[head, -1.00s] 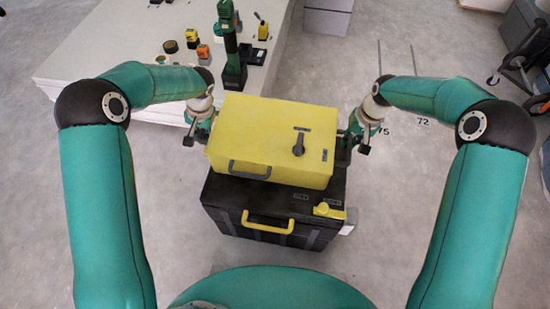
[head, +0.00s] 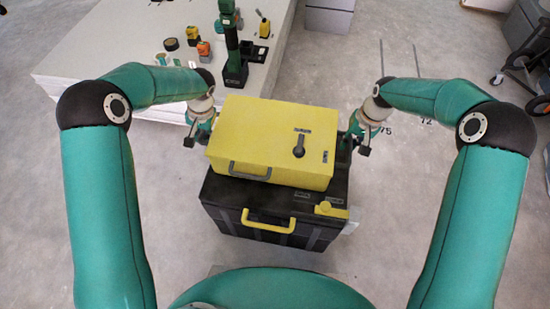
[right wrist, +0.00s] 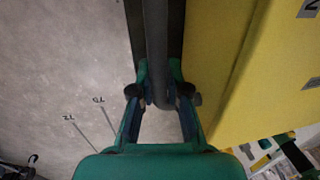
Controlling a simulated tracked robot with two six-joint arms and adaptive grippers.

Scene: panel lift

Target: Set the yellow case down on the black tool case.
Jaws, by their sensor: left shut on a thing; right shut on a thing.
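The yellow case (head: 262,135) is level between my two grippers, over the black tool case (head: 225,198). It covers most of the black case's top; I cannot tell whether the two touch. The black case stands on the floor with a yellow front handle (head: 268,222) and a yellow latch (head: 330,210). My left gripper (head: 208,136) is shut at the yellow case's left end; its grip is largely hidden. My right gripper (head: 347,140) is shut on a dark bar handle (right wrist: 157,40) at the right end, beside the yellow side in the right wrist view.
A low pale platform (head: 100,50) behind at the left holds a green and black power tool (head: 233,60) and several small items. A wheeled cart (head: 530,75) stands at the far right. Grey floor (head: 400,200) is clear right of the cases.

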